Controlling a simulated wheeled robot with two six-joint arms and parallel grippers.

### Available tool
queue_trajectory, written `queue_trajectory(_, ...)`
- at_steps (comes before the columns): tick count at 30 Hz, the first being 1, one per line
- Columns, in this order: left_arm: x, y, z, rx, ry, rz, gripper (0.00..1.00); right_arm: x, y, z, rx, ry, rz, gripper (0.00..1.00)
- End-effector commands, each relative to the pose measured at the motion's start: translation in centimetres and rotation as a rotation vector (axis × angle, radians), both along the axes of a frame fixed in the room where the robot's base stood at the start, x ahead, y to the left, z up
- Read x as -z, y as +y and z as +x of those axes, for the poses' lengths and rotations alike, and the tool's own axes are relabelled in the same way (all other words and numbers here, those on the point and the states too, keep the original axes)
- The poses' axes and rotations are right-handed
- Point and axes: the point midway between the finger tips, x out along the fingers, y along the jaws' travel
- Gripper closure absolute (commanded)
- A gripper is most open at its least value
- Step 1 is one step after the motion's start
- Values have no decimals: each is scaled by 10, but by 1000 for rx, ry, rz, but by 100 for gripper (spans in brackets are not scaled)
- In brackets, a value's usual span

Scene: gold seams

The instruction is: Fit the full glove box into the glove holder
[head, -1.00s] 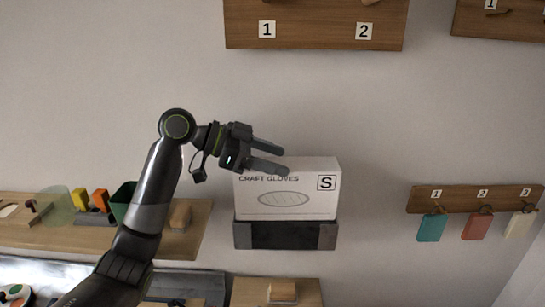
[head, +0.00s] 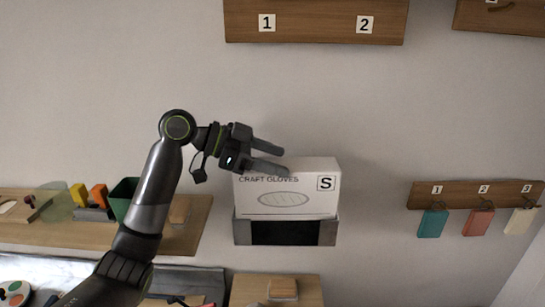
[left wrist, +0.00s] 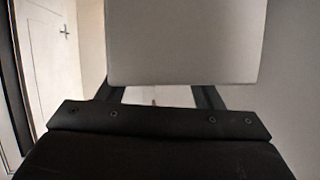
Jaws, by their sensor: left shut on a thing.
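The white glove box (head: 300,207), printed "CRAFT GLOVES" with an "S" label, is upright in the head view. My left gripper (head: 268,159) is shut on its top left part, one finger in front of the box and the other behind. The dark grey glove holder (head: 327,233) is on the wall directly below the box. The box's lower edge meets the holder's upper edge in the picture; I cannot tell how far it is inside. In the left wrist view the box (left wrist: 185,45) is a pale block between the fingers. My right gripper is not in view.
A wooden shelf (head: 60,235) with small items and a dark green bin (head: 122,192) is at the left. A hook rail (head: 455,192) with coloured tags is at the right. A numbered wooden board (head: 315,30) is above. The wall around the holder is clear.

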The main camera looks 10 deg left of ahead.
Motion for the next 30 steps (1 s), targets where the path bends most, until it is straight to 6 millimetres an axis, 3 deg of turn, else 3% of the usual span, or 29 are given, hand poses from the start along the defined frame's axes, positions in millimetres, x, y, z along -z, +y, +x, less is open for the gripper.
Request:
queue_trajectory(11, 0, -1, 0, 1, -3, -2, 100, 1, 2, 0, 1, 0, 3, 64)
queue_trajectory(23, 13, -1, 0, 1, -1, -2, 100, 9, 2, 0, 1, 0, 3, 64)
queue_trajectory(24, 11, -1, 0, 1, 0, -2, 35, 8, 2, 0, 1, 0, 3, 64)
queue_trajectory(28, 12, 0, 0, 1, 1, -2, 18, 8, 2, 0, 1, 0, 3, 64)
queue_trajectory(30, 12, 0, 0, 1, 1, -1, 15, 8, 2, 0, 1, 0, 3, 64)
